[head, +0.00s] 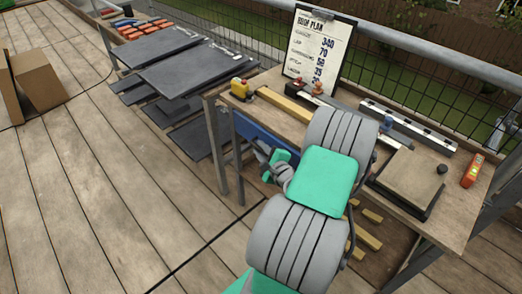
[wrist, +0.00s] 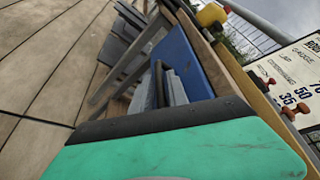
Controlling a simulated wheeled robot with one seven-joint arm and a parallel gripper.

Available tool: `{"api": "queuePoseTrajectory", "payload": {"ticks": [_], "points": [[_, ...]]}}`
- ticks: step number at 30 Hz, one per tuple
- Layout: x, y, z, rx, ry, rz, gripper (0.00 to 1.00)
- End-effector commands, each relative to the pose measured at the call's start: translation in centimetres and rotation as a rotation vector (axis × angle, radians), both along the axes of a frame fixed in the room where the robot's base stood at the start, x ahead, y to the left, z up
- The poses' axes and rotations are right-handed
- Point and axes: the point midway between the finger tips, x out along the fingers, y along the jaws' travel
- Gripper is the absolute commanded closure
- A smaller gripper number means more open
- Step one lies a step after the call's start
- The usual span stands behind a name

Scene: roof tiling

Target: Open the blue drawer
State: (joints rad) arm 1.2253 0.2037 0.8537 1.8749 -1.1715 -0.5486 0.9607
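The blue drawer (head: 250,130) sits under the front edge of the wooden workbench (head: 440,215). Its front looks about flush with the bench edge. In the wrist view its blue front (wrist: 190,62) runs along under the bench edge, with a dark bar-like handle (wrist: 159,82) in front of it. My gripper (head: 272,160) is at the drawer front, close to the handle. My arm covers the right part of the drawer.
The bench top holds a roof plan clipboard (head: 318,50), a yellow tool (head: 240,88), a metal rail (head: 408,126), a square tile (head: 410,180) and an orange level (head: 473,170). Bench legs (head: 216,145) stand left of the drawer. Dark slates (head: 185,70) lie further left. The deck in front is clear.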

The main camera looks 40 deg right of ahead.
Motion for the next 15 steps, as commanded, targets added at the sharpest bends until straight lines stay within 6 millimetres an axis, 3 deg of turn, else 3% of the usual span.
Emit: {"api": "queuePoseTrajectory", "payload": {"ticks": [4, 12, 15], "points": [[-0.02, 0.00, 0.01, 0.000, 0.000, 0.000, 0.80], [-0.04, 0.02, 0.00, -0.001, 0.001, 0.001, 1.00], [-0.04, 0.02, -0.01, -0.001, 0.001, 0.001, 1.00]]}}
